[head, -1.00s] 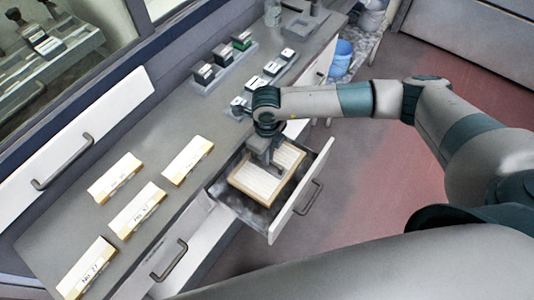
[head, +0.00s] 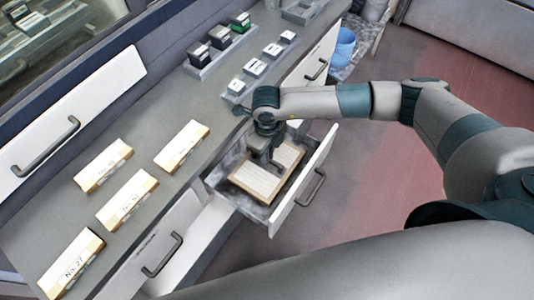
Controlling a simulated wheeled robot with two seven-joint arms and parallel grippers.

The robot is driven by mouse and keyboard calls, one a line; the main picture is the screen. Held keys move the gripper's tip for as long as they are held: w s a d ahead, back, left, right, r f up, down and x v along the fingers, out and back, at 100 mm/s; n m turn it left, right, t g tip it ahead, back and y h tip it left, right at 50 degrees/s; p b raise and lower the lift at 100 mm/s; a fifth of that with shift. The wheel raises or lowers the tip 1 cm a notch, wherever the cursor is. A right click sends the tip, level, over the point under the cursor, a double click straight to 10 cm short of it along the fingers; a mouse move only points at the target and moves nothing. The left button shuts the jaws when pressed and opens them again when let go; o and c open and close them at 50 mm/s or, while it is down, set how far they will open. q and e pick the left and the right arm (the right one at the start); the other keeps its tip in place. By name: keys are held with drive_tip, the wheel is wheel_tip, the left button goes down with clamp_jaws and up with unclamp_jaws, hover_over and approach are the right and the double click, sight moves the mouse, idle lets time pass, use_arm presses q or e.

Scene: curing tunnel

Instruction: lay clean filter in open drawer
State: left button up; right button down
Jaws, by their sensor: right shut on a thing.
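The pale pleated filter (head: 262,183) with a tan frame is in the open drawer (head: 292,205), inside its walls and lying about flat. I cannot tell whether it touches the drawer floor. My right gripper (head: 275,163) reaches down from above and is shut on the filter near its middle. The gripper hides part of the filter and the drawer's far corner. My left gripper is not in view.
Several labelled white-and-tan boxes (head: 126,200) lie on the grey counter (head: 165,195). A rack of dark blocks (head: 222,38) and small white-topped blocks (head: 255,67) stand farther along. A blue bucket (head: 345,47) is beyond the counter's end.

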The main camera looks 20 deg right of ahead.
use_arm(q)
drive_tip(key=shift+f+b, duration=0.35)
use_arm(e)
drive_tip(key=shift+f, duration=0.4)
drive_tip(key=c, duration=1.7)
unclamp_jaws()
drive_tip(key=shift+c, duration=0.2)
drive_tip(key=shift+r, duration=0.15)
